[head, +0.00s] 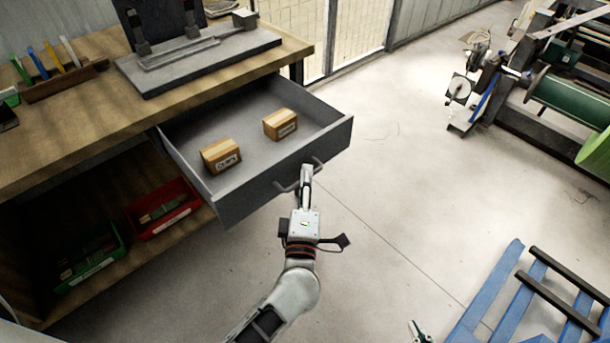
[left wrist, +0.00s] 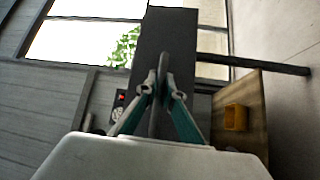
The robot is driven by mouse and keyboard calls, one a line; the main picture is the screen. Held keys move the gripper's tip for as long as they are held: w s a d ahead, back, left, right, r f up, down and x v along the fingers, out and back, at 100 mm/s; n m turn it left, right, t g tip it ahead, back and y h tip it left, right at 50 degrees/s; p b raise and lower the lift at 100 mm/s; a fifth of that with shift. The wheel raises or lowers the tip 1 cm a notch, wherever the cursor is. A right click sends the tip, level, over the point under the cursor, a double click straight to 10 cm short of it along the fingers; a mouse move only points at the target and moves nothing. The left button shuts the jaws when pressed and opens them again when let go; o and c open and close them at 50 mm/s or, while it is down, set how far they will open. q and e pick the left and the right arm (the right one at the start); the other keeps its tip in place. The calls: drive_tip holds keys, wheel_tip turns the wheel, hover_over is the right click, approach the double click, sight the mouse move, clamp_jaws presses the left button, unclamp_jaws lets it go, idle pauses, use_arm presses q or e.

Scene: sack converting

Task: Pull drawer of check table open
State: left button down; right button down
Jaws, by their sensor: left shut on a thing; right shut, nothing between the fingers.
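The check table (head: 85,120) has a wooden top, and its grey drawer (head: 282,178) is pulled well out, with its inside showing. Two small cardboard boxes (head: 221,156) (head: 280,124) lie in the drawer. My left gripper (head: 306,175) is shut on the bar handle (head: 283,187) on the drawer front. In the left wrist view, the fingers (left wrist: 158,88) close around the handle in front of the dark drawer front (left wrist: 165,35). Only the tip of my right gripper (head: 420,331) shows at the bottom edge of the head view, apart from the table.
A grey plate with a fixture (head: 200,62) and a pen rack (head: 62,82) stand on the tabletop. Red (head: 163,208) and green (head: 92,262) bins sit on the lower shelf. A blue frame (head: 490,290) is at lower right, machinery (head: 570,95) at upper right. Floor between is clear.

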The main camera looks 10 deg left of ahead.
drive_tip(key=shift+w, duration=0.1)
use_arm(q)
drive_tip(key=c, duration=2.2)
unclamp_jaws()
drive_tip(key=shift+o, duration=0.2)
use_arm(e)
drive_tip(key=shift+w+r, duration=0.15)
drive_tip(key=shift+r, duration=0.1)
drive_tip(key=shift+a, duration=0.1)
